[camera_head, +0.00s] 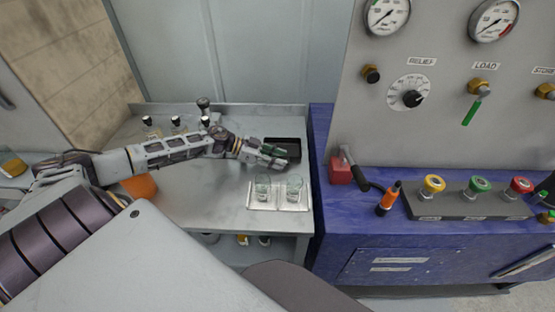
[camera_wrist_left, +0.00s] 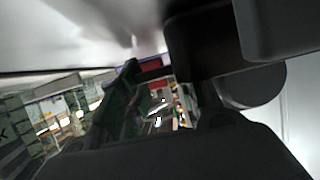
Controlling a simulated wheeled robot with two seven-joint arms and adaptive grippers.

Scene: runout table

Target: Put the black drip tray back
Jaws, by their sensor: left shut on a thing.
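The black drip tray (camera_head: 293,147) is at the back right of the grey metal table, beside the blue bench. My left gripper (camera_head: 275,151) reaches in from the left and is shut on the tray's near-left side. The gripper covers part of that side. In the left wrist view, dark finger parts (camera_wrist_left: 160,100) fill the middle, and a dark shape close to the lens hides most of the tray. I cannot tell whether the tray rests on the table or is slightly raised. My right gripper is not in view.
A light square tray (camera_head: 279,207) with two clear glasses (camera_head: 294,188) sits just in front of the gripper. Several dark-capped bottles (camera_head: 176,122) stand behind my left arm. An orange container (camera_head: 140,186) is below the arm. The blue bench (camera_head: 330,215) borders the table's right.

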